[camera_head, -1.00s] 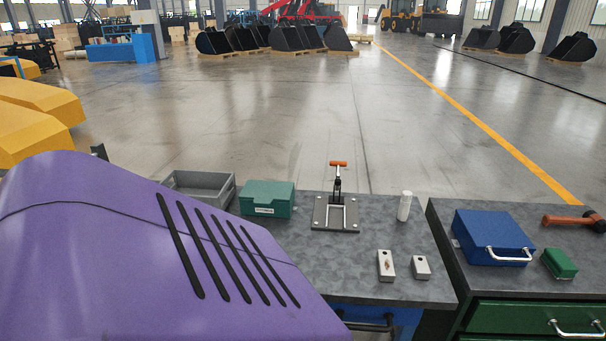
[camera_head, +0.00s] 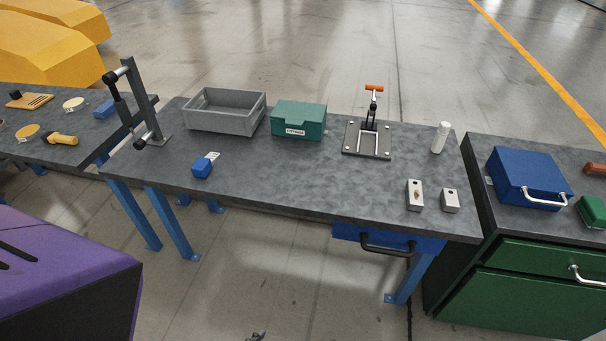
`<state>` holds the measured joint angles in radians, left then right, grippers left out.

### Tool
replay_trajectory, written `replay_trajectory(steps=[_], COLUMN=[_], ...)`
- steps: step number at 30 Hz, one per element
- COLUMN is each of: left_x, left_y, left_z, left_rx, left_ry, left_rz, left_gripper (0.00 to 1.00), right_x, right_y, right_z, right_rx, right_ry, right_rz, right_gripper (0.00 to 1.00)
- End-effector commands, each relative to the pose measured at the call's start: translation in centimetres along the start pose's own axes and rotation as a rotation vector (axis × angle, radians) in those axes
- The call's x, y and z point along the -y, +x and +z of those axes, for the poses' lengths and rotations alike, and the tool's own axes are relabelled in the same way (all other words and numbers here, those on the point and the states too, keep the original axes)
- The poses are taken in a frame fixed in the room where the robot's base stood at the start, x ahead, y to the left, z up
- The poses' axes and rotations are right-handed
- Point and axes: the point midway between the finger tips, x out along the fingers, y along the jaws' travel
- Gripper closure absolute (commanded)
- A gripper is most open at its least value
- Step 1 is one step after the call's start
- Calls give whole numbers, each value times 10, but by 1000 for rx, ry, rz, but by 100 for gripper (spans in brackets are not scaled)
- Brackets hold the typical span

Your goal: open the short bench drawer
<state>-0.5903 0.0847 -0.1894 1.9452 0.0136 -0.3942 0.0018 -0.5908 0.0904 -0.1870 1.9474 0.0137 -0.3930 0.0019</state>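A blue drawer (camera_head: 350,233) hangs under the right part of the grey-topped bench (camera_head: 290,180), between blue legs. Its black bar handle (camera_head: 388,246) faces me, and the drawer looks shut. The green cabinet (camera_head: 520,295) to the right has a shallow green drawer (camera_head: 530,258) with a silver handle, also shut. Neither of my grippers can be made out. A small dark piece shows at the bottom edge, too cut off to identify.
On the bench are a grey bin (camera_head: 225,112), a green box (camera_head: 298,121), a toggle clamp (camera_head: 368,140), a white cylinder (camera_head: 440,137) and metal blocks (camera_head: 415,195). A purple hood-like body (camera_head: 60,275) fills the lower left. The floor before the drawer is clear.

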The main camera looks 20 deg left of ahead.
Motion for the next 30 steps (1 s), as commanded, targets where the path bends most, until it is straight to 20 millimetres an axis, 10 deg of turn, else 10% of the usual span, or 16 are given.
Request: replay_trajectory(steps=[7,13,22,30], left_x=[-42,-123,-212,-189], left_y=[94,186,239,235], left_z=[18,-44,-181,-226], left_rx=[-16,-230,-555,-652], left_ry=[20,-155,-688,-1227], left_rz=[102,317,710,855], left_gripper=[67,67,67,67], right_x=[4,3,-4,-6], right_y=[20,43,107,119], right_z=[133,226,239,213], right_rx=[189,301,251,201], right_ry=[9,20,14,12], right_rz=[-5,4,16,20], right_gripper=[60,60,60,60])
